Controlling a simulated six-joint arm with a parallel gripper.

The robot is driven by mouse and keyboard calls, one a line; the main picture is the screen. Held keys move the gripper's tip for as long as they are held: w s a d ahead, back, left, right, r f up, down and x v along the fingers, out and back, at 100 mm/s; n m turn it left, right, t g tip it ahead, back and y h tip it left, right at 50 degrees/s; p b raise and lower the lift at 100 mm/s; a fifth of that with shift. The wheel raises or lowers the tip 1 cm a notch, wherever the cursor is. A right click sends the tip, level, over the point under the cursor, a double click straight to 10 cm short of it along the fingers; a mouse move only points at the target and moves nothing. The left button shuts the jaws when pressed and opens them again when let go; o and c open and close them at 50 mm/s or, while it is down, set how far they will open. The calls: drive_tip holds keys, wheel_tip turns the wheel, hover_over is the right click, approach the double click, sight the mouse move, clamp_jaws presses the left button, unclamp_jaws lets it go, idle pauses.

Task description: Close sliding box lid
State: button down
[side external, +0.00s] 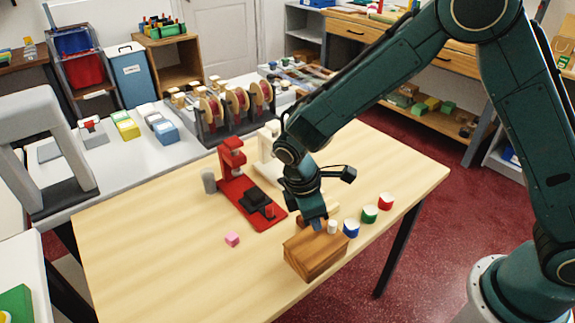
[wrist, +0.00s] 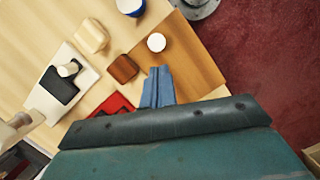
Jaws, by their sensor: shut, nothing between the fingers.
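A brown wooden box (side external: 316,254) stands near the front edge of the table. Its flat wood-grained top (wrist: 192,72) fills the middle of the wrist view. A small white round knob (side external: 332,227) is at the box's far side; it also shows in the wrist view (wrist: 156,42). I cannot tell how far the lid is slid. My gripper (side external: 316,224) is shut and empty, just beside the knob at the box's far edge. Its blue-grey fingertips (wrist: 157,76) point toward the knob in the wrist view, with a small gap in the picture. Contact with the box cannot be made out.
Blue (side external: 351,229), green (side external: 369,214) and red (side external: 386,201) cups stand right of the box. A red stand (side external: 234,182) and pink cube (side external: 232,239) are to the left. A dark brown block (wrist: 123,69) sits close beside the box. The table's front left is clear.

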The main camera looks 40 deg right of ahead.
drive_tip(key=a, duration=0.1)
drive_tip(key=w+a+r, duration=0.1)
drive_tip(key=shift+w+a, duration=0.15)
drive_tip(key=shift+a, duration=0.15)
drive_tip(key=s+v, duration=0.1)
drive_tip(key=v, duration=0.7)
wheel_tip(320, 180, up, 8)
drive_tip(key=m+t+y, duration=0.1)
drive_tip(key=m, duration=0.2)
hover_over(306, 234)
drive_tip(key=d, duration=0.3)
drive_tip(key=s+d+r+m+t, duration=0.3)
drive_tip(key=s+d, duration=0.3)
drive_tip(key=s, duration=0.4)
drive_tip(key=s+d+r+m+t+y, duration=0.1)
drive_tip(key=s+d+r+m, duration=0.3)
drive_tip(key=s, duration=0.6)
drive_tip(key=d+m+t, duration=0.1)
drive_tip(key=d+m, duration=0.1)
drive_tip(key=d, duration=0.1)
drive_tip(key=shift+m+t, duration=0.3)
drive_tip(key=shift+t, duration=0.1)
